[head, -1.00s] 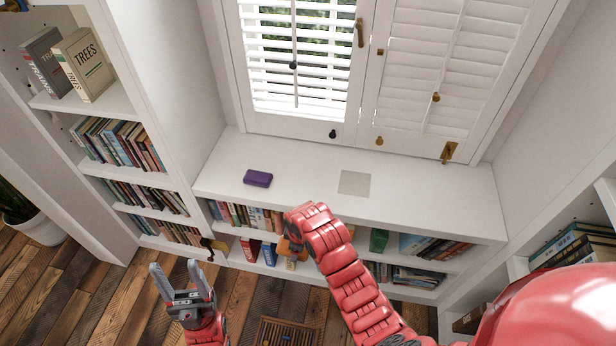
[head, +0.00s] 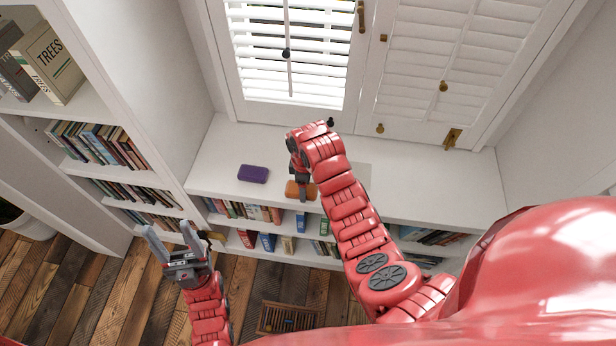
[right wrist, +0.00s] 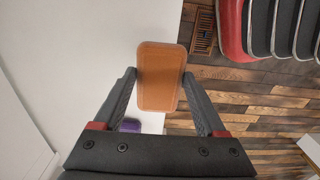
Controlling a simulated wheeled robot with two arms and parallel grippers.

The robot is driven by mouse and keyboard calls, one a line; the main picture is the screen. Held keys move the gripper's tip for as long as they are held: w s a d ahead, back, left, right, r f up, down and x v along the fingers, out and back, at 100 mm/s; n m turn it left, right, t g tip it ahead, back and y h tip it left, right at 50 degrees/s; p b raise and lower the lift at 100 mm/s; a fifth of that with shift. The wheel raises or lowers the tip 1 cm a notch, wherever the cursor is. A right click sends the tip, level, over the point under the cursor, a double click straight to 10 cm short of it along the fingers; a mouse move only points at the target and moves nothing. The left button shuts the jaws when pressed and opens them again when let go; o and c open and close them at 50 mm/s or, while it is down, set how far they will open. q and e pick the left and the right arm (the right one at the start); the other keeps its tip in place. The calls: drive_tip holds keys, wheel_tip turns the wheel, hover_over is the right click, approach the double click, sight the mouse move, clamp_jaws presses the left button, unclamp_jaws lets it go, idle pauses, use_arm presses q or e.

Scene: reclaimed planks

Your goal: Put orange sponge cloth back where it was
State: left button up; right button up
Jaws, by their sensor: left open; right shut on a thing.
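The orange sponge cloth (head: 295,188) is a flat rounded block by the front edge of the white bench top (head: 430,195). My right gripper (head: 302,189) is shut on it, and partly covers it in the head view. In the right wrist view the cloth (right wrist: 160,75) sits between both fingers, across the line between white top and floor; I cannot tell its exact height. A pale grey square (head: 362,175) lies on the top, partly hidden behind my right arm. My left gripper (head: 167,228) is open and empty at the lower left, over the floor.
A purple block (head: 253,174) lies on the bench top left of the orange cloth. Bookshelves (head: 105,190) stand at the left, and books line the shelf below the top. The shuttered window (head: 290,55) is behind. A slatted wooden thing (head: 288,318) is on the floor.

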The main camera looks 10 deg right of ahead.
drive_tip(key=shift+w+d+f+p, duration=0.15)
drive_tip(key=shift+w+d, duration=0.25)
drive_tip(key=shift+w, duration=0.5)
drive_tip(key=shift+w+d+r+p, duration=0.1)
drive_tip(key=shift+w+d, duration=0.3)
drive_tip(key=shift+w, duration=0.55)
drive_tip(key=shift+w+d+f+p, duration=0.15)
drive_tip(key=shift+w+d, duration=0.25)
drive_tip(key=shift+w, duration=0.5)
drive_tip(key=shift+f, duration=1.75)
